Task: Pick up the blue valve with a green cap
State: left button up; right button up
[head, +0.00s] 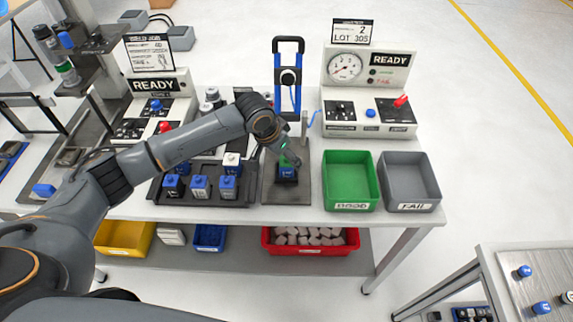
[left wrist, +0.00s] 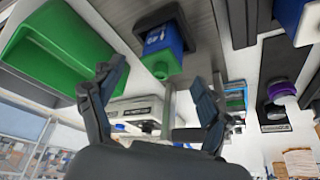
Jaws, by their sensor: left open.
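The blue valve with a green cap (head: 287,172) sits on a dark plate at the press fixture, in the middle of the table in the head view. It also shows at the top middle of the left wrist view (left wrist: 165,42), green end toward my gripper. My left gripper (head: 290,156) is just above and behind the valve in the head view and partly covers it. In the left wrist view my left gripper (left wrist: 157,76) has its fingers spread wide, with nothing between them; the valve lies beyond the fingertips. My right gripper is in neither view.
A green bin (head: 350,158) and a grey FAIL bin (head: 410,160) are at the right. The blue-handled press (head: 289,78) and a gauge tester (head: 369,95) stand behind.

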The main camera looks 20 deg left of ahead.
pick_arm(q)
jog(key=shift+x, duration=1)
jog(key=shift+r, duration=0.1)
jog(key=c, duration=1.2)
jog(key=shift+c, duration=0.2)
